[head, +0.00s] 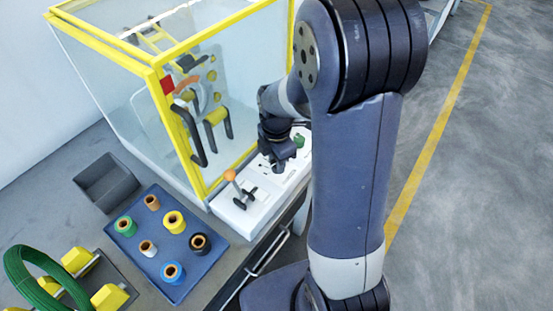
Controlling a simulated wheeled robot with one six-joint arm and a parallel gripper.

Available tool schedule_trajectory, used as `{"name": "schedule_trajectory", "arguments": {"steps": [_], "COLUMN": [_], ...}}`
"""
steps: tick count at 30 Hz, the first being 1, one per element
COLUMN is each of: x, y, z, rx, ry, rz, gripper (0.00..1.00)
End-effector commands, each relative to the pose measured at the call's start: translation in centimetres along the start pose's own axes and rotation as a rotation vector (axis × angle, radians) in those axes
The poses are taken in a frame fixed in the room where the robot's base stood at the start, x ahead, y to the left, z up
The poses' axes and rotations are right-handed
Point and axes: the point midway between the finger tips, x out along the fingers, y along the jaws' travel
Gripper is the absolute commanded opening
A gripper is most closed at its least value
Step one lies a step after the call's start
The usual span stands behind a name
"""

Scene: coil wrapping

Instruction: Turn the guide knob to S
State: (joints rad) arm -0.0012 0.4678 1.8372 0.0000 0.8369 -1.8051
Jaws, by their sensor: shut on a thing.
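My gripper (278,164) points down onto the white control panel (228,210) in front of the glazed machine. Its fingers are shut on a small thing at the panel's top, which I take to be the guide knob. The fingers and wrist hide the knob, so its pointer and the letter it faces cannot be read.
An orange-ended lever (230,175) stands left of my gripper, and a green button (299,141) lies just right. The yellow-framed enclosure (158,95) rises behind. A blue tray (205,272) with several spools, a grey bin (105,183) and a green coil (22,277) lie left.

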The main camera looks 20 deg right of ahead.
Motion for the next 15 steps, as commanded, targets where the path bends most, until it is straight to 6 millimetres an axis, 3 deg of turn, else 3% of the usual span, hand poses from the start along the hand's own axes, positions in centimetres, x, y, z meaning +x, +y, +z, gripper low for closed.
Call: {"name": "schedule_trajectory", "arguments": {"steps": [9, 10, 15], "x": [-0.06, -0.06, -0.05], "y": [0.06, 0.06, 0.04], "z": [0.01, 0.01, 0.01], "rx": [-0.001, -0.001, 0.000], "ry": [0.000, 0.000, 0.000], "rz": [0.002, 0.002, 0.001], "gripper": [0.07, 0.31, 0.45]}}
